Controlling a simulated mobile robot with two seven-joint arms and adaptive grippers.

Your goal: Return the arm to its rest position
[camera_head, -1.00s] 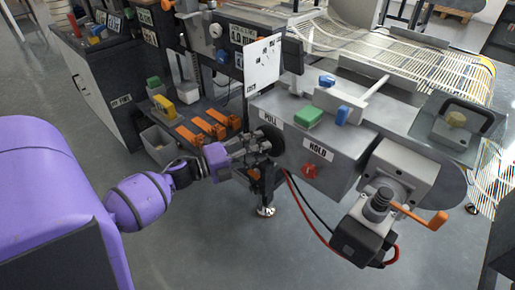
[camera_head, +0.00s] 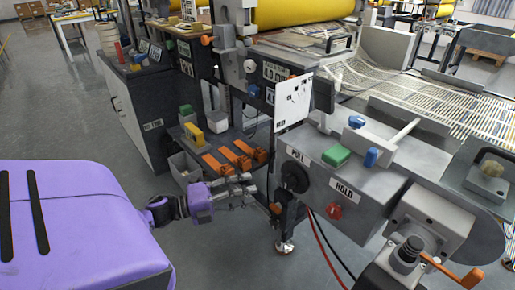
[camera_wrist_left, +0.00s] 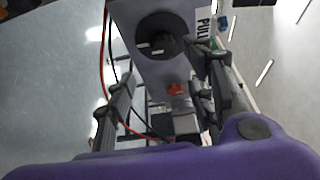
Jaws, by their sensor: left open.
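My left gripper (camera_head: 243,188) comes in from the left in the head view, on a purple arm. It is open and empty, to the left of a black round knob (camera_head: 294,177) on the grey machine box under the PULL label. The gripper is apart from the knob. In the left wrist view, the two fingers of my left gripper (camera_wrist_left: 160,105) stand spread, with the black knob (camera_wrist_left: 160,37) beyond them. My right gripper is in neither view.
A red knob (camera_head: 334,211) sits below the HOLD label. Orange-handled tools (camera_head: 236,158) lie on a shelf behind the gripper. A grey bin (camera_head: 184,168) stands left of them. Red and black cables hang below the box. Floor is clear at the lower middle.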

